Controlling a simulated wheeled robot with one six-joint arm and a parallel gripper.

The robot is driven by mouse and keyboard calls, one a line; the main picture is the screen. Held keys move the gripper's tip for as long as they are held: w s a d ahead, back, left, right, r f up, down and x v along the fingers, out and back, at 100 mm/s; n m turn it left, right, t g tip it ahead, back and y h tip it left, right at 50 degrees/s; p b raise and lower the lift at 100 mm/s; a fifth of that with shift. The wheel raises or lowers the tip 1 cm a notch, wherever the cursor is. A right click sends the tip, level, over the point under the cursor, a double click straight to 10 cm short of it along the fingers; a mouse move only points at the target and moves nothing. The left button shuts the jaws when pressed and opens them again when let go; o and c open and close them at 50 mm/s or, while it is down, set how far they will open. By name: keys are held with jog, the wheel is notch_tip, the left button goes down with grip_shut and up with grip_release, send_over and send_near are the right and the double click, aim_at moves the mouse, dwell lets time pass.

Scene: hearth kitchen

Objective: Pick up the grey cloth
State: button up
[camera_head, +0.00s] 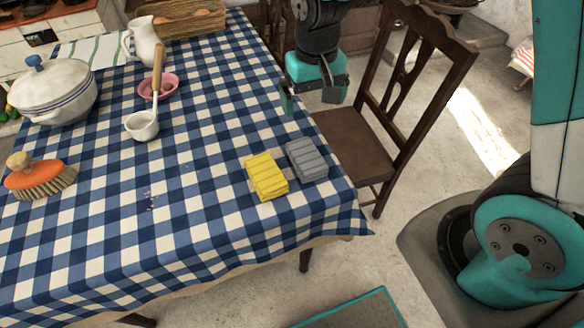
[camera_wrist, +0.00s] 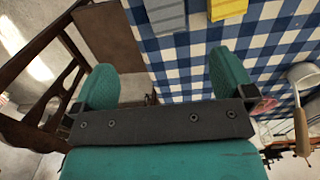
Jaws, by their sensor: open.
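The grey cloth (camera_head: 307,160) lies folded on the blue checked tablecloth near the table's right edge. A folded yellow cloth (camera_head: 267,177) lies close beside it on the left. My gripper (camera_head: 310,103) is open and empty, above the table's right edge and farther back than the grey cloth. In the wrist view the grey cloth (camera_wrist: 166,15) shows at the top, beyond the space between the open fingers of my gripper (camera_wrist: 165,85). The yellow cloth (camera_wrist: 228,9) is to its right there, partly cut off.
A wooden chair (camera_head: 412,95) stands close to the table's right side. On the table (camera_head: 200,215) are an orange brush (camera_head: 38,173), a white pot (camera_head: 52,92), a ladle (camera_head: 142,125), a pink bowl (camera_head: 158,88) and a white jug (camera_head: 146,40). The table's front part is mostly clear.

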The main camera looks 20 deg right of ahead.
send_over(307, 155)
notch_tip(307, 155, down, 11)
jog(key=shift+w+r, duration=0.1)
jog(key=shift+w, duration=0.05)
jog(key=shift+s+f, duration=0.2)
jog(key=shift+f, duration=2.55)
jog(key=c, duration=1)
jog(key=shift+r, duration=0.1)
jog(key=shift+c, duration=0.2)
notch_tip(307, 155, up, 20)
jog(key=p, duration=0.1)
jog(key=shift+o, duration=0.8)
jog(key=shift+a, duration=0.1)
